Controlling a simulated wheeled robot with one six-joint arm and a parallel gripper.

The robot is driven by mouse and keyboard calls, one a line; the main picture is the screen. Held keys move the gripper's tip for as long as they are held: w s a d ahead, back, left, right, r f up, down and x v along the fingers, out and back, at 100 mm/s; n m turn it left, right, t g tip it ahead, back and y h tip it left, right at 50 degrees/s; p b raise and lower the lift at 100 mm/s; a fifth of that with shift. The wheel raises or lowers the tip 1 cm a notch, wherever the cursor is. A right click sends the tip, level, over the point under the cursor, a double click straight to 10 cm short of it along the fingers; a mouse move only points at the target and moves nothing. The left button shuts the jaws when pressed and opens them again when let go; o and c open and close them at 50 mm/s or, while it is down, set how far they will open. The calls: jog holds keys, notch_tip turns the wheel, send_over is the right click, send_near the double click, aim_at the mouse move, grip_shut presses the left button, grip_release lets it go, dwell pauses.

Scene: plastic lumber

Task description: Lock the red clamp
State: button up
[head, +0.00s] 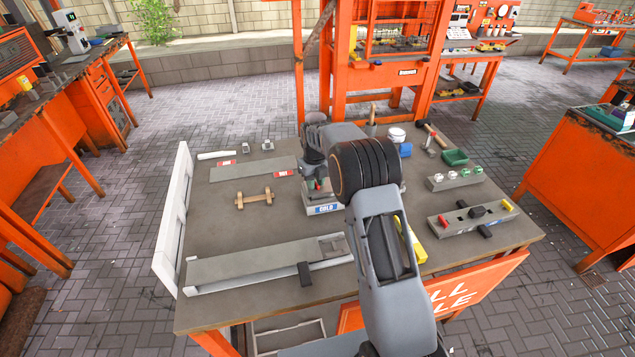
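A small red part (318,184) shows just below my gripper, on a grey block with a blue label (326,209) near the table's middle. It may be the red clamp, but it is too small and too covered by my arm to make out its shape or whether it is locked. My gripper (316,179) points down close above this block. Its fingers are dark and tiny here. I cannot tell whether they are open, shut or touching the red part.
The grey worktable (232,230) holds a wooden dumbbell-shaped piece (254,198), a long grey board (250,262), a mallet (435,135), a green tray (455,157) and a grey bar with black knobs (474,213). A white panel (174,220) stands along the left edge.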

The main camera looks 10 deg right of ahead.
jog(key=o, duration=0.3)
jog(key=shift+r, duration=0.15)
jog(key=shift+r+p, duration=2.35)
jog(key=shift+r, duration=1.05)
